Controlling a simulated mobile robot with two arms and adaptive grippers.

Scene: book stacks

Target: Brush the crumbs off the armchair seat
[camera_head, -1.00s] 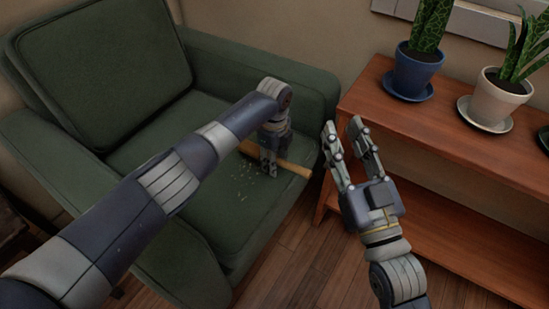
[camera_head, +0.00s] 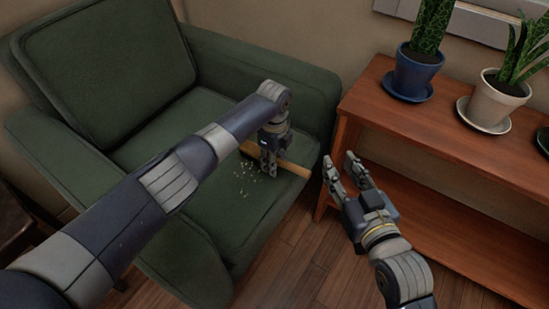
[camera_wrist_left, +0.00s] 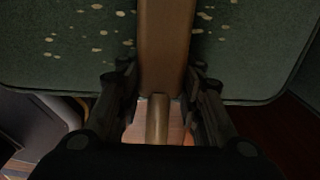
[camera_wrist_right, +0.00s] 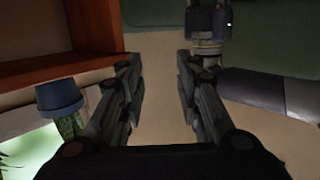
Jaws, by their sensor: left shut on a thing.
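The green armchair (camera_head: 100,80) fills the left of the head view, and pale crumbs (camera_head: 244,181) lie scattered on its seat (camera_head: 205,205). My left gripper (camera_head: 268,172) is over the right part of the seat, shut on a wooden brush (camera_head: 292,167). The brush (camera_wrist_left: 165,40) extends away between the fingers in the left wrist view, with crumbs (camera_wrist_left: 97,33) on both sides of it. Its bristles are hidden. My right gripper (camera_head: 340,160) is open and empty, between the armchair and the shelf.
A reddish wooden shelf (camera_head: 430,125) stands right of the armchair. It holds a blue pot (camera_head: 414,72) and a white pot (camera_head: 495,100) with plants, each on a saucer. Wooden floor (camera_head: 300,255) is bare between armchair and shelf.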

